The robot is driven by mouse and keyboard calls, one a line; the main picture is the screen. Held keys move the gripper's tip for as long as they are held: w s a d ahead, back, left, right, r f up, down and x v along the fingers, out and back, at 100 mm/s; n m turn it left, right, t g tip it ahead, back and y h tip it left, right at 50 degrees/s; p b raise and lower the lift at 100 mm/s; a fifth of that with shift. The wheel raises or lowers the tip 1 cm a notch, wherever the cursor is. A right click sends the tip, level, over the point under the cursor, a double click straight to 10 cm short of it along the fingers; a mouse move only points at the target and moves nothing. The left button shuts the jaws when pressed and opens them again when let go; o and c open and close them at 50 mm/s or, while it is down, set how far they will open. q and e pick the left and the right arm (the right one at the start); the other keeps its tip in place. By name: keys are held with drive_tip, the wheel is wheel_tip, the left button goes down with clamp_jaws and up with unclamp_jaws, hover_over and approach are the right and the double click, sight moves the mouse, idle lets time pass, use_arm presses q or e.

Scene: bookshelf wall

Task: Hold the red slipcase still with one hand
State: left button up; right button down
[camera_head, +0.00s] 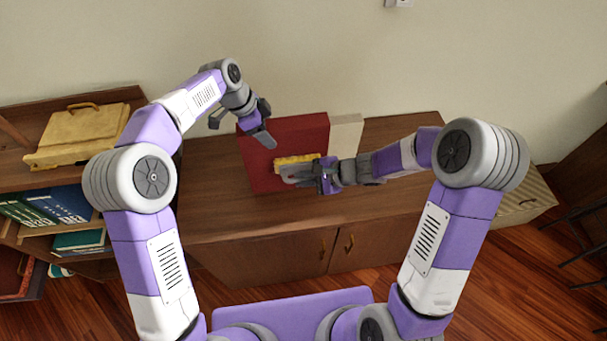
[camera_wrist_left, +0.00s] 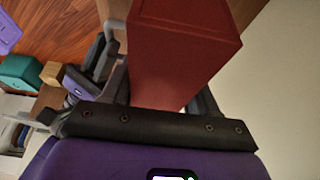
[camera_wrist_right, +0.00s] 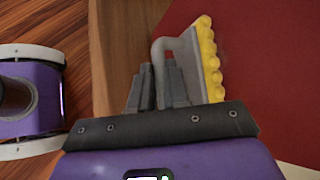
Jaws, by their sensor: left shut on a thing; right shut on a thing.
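The red slipcase (camera_head: 303,132) stands upright on the brown wooden cabinet top against the wall. My left gripper (camera_head: 254,124) is shut on the slipcase's upper left part. In the left wrist view the slipcase (camera_wrist_left: 180,55) sits between the fingers. My right gripper (camera_head: 322,178) is shut on the grey handle of a tool with a yellow bumpy edge (camera_head: 298,160), in front of the slipcase's face. In the right wrist view the fingers close on the grey handle (camera_wrist_right: 159,65), and the yellow edge (camera_wrist_right: 208,60) lies close to the red face; I cannot tell whether it touches.
A cream block (camera_head: 346,134) stands just right of the slipcase. A shelf at left holds a yellow case (camera_head: 82,130) and several books (camera_head: 55,205).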

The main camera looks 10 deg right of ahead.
drive_tip(key=shift+w+f, duration=0.15)
drive_tip(key=shift+f, duration=0.8)
drive_tip(key=shift+a+f, duration=1.95)
drive_tip(key=shift+f, duration=0.1)
drive_tip(key=shift+d, duration=2)
drive_tip(key=d, duration=1)
